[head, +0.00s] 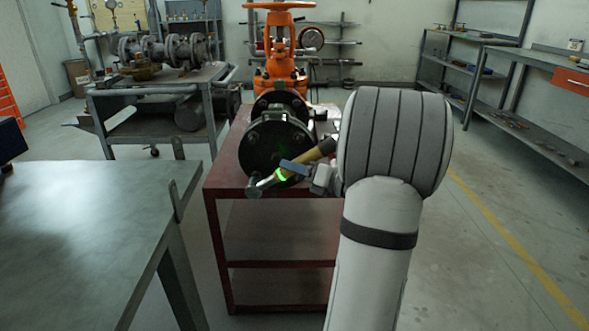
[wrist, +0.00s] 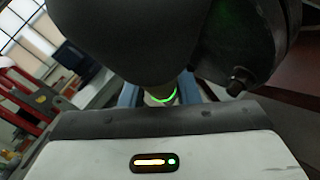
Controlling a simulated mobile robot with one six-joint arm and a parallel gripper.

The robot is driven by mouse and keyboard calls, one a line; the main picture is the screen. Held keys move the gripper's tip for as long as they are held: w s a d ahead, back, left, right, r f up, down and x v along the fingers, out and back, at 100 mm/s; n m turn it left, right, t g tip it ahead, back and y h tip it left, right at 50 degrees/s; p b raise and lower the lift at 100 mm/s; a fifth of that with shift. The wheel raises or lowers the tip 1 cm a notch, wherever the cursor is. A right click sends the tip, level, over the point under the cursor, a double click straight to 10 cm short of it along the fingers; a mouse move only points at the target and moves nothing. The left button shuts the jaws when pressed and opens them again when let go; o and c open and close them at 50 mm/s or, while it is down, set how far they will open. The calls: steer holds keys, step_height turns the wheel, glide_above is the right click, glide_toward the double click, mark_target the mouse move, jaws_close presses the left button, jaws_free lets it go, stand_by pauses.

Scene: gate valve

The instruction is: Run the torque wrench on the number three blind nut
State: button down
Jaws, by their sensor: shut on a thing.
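The torque wrench (head: 318,153) has a yellow handle, a green glowing ring and a metal head at its lower left. My gripper (head: 295,170) is shut on it, with blue fingers around the shaft near the ring. The wrench head is at the lower left edge of the dark blind flange (head: 266,150); I cannot tell whether it touches a nut. In the wrist view, a large dark shape hides most of the wrench, leaving the green ring between my fingers (wrist: 160,97). One nut (wrist: 238,83) shows on the flange there. I cannot tell which nut is number three.
The orange gate valve (head: 281,70) stands behind the flange on a dark red bench (head: 225,180). A grey table (head: 80,220) is at the left front. A cart (head: 150,88) with pipe parts stands behind it. Shelving lines the right wall, with open floor before it.

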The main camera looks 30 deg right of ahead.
steer(key=shift+w+d+b, duration=0.4)
steer(key=shift+w, duration=0.25)
steer(key=shift+w+d+b, duration=0.35)
steer(key=shift+w+d, duration=0.05)
steer(key=shift+w, duration=0.2)
steer(key=shift+r, duration=0.1)
steer(key=shift+w+d+r+b, duration=0.1)
steer(key=shift+w+d+b, duration=0.15)
steer(key=shift+b, duration=0.85)
stand_by(1.0)
steer(key=shift+s+a+b, duration=0.1)
steer(key=shift+b, duration=0.3)
steer(key=shift+s+a+b, duration=0.65)
steer(key=shift+s+b, duration=0.05)
steer(key=shift+s, duration=0.25)
steer(key=shift+s+a+b, duration=0.6)
steer(key=shift+s+b, duration=0.05)
steer(key=shift+s, duration=0.25)
